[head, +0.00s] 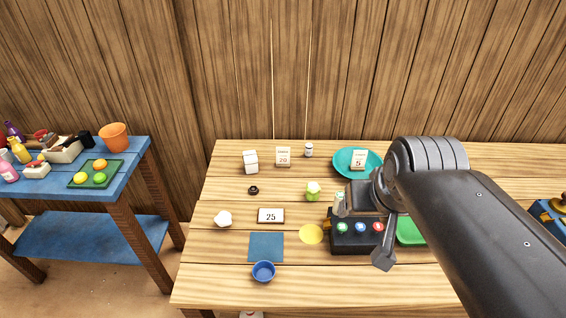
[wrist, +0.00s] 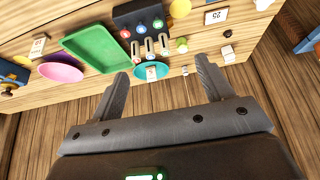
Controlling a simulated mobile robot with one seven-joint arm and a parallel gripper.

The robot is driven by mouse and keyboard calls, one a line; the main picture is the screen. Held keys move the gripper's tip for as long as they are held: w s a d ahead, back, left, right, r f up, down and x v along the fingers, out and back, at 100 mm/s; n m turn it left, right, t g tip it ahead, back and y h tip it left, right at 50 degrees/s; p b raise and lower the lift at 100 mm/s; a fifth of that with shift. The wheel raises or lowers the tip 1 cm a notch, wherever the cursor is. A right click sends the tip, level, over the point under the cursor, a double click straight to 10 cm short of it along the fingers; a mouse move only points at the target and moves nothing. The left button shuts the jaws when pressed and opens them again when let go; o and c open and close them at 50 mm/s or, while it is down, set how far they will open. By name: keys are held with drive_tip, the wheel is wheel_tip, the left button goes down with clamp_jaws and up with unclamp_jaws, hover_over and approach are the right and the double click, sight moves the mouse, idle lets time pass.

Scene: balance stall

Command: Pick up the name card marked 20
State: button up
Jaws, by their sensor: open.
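The name card marked 20 (head: 283,156) is a small pale card standing upright near the back of the wooden table, between a white block and a small white bottle. I cannot make it out in the wrist view, where a finger seems to cover its place. My gripper (wrist: 163,67) is open and empty, its two fingers spread over the back of the table. In the head view my arm reaches in from the right, with the gripper's end right of and nearer than the card. A card marked 5 (head: 358,159) stands at the teal plate (head: 342,168).
A card marked 25 (head: 271,215) lies mid-table. The white block (head: 250,161) and bottle (head: 309,150) flank the card marked 20. A green figure (head: 313,190), a dark ring (head: 253,190) and a black box with coloured buttons (head: 350,245) stand nearer. The wooden wall (head: 300,70) rises behind.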

drive_tip(key=w+a+r, duration=0.2)
drive_tip(key=w, duration=1.2)
drive_tip(key=g, duration=0.1)
hover_over(283, 151)
drive_tip(key=s, duration=0.4)
wheel_tip(283, 151, down, 20)
drive_tip(key=f, duration=0.1)
drive_tip(key=x, duration=0.5)
drive_tip(key=shift+w+d+f, duration=0.1)
drive_tip(key=shift+w+f, duration=0.15)
drive_tip(key=shift+f, duration=0.05)
drive_tip(key=shift+w+x, duration=0.15)
drive_tip(key=shift+x, duration=1.1)
drive_tip(key=shift+w+x, duration=0.2)
drive_tip(key=shift+x, duration=1.05)
drive_tip(key=shift+r, duration=0.15)
drive_tip(key=shift+c, duration=0.2)
drive_tip(key=c, duration=1)
